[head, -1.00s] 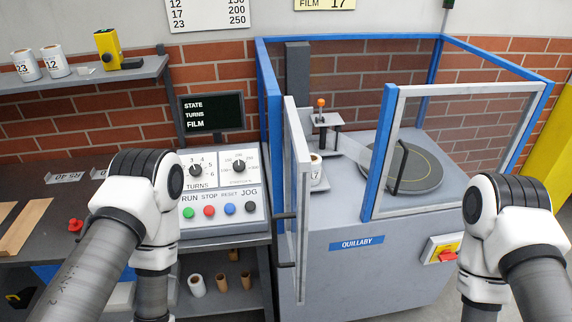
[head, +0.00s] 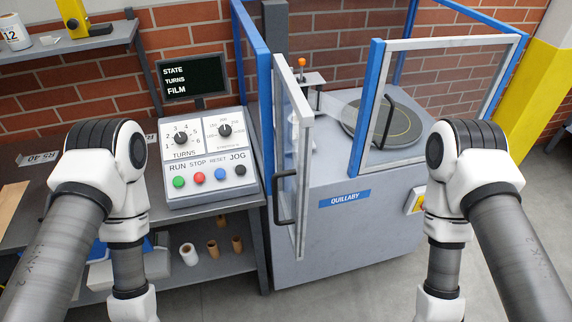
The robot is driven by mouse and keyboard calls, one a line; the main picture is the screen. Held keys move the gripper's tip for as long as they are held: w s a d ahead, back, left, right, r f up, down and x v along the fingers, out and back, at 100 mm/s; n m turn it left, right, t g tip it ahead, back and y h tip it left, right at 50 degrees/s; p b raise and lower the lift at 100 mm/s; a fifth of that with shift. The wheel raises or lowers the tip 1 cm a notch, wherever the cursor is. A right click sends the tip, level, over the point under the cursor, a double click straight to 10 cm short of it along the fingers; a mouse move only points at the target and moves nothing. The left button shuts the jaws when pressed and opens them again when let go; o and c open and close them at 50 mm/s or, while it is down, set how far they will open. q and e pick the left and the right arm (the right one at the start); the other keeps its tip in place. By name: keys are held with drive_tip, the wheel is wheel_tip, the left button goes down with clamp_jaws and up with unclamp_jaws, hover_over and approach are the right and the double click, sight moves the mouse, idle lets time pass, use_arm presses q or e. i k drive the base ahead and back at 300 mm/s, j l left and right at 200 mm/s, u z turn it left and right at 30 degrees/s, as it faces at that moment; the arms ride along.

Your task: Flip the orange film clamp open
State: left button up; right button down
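The orange film clamp (head: 302,63) is a small orange knob at the top of a grey bracket inside the blue-framed wrapping machine (head: 340,235). It stands behind the open left door (head: 296,160), near the grey post. A pale film roll below it is mostly hidden by the door's edge. My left arm comes in at the left, in front of the shelf and control panel. My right arm is at the right, in front of the machine's right side. Both arms bend down out of the picture, and neither gripper shows. Both arms are well apart from the clamp.
The left door stands swung out toward me, with a black handle (head: 284,207). The right door (head: 440,95) is a clear panel beside the round turntable (head: 381,121). A control panel (head: 209,155) stands left of the machine. Grey floor is free at the right.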

sight(301, 62)
drive_tip(key=i+l+u, duration=0.3)
drive_tip(key=l+u, duration=0.35)
drive_tip(key=i+l+u, duration=0.3)
drive_tip(key=l+u, duration=0.65)
drive_tip(key=l, duration=0.15)
